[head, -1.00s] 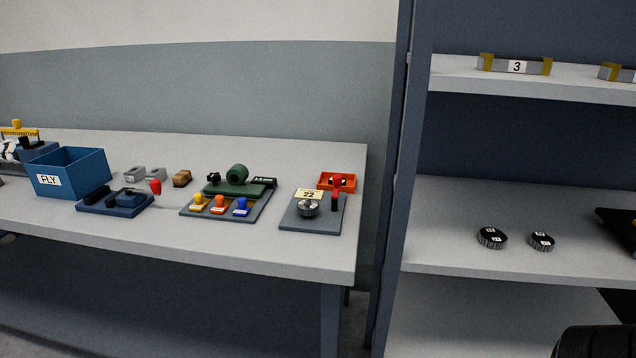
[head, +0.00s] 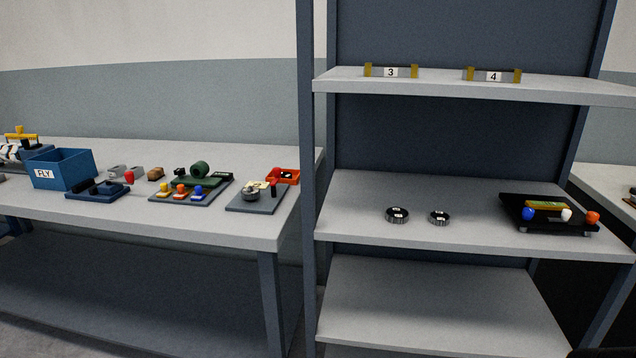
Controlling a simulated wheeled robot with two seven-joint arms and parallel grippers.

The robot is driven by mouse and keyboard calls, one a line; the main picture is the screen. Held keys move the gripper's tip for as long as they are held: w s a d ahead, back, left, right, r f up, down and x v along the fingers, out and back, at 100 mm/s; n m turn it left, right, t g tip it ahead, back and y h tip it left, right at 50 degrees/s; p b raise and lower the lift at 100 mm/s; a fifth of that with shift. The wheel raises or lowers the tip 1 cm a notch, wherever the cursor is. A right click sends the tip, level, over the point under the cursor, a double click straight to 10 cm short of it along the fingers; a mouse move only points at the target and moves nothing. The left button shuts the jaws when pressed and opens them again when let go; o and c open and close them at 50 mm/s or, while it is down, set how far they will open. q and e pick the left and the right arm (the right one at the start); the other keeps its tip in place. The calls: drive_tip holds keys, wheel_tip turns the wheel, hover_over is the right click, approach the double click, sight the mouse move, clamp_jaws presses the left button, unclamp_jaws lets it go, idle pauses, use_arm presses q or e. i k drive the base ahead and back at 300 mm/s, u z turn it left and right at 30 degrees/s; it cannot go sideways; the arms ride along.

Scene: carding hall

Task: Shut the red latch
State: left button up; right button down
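I cannot tell for sure which part is the red latch. A green device on a grey base (head: 221,191) stands on the left table, with yellow (head: 164,188), orange-red (head: 180,190) and blue (head: 197,192) tabs along its front. Right of it, a grey plate (head: 256,205) carries a round metal dial (head: 250,195), a yellow tag and a red-topped upright lever (head: 273,187). Neither gripper is in view.
A blue FLY bin (head: 62,169) and an orange tray (head: 285,176) share the table. A shelf unit (head: 350,238) stands to the right, holding two black-and-white discs (head: 397,215) (head: 438,218) and a black tray (head: 525,221) with coloured knobs. The table's front strip is clear.

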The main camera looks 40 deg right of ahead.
sight(276, 171)
drive_tip(key=z, duration=1.3)
drive_tip(key=i, duration=0.05)
drive_tip(key=u, duration=0.05)
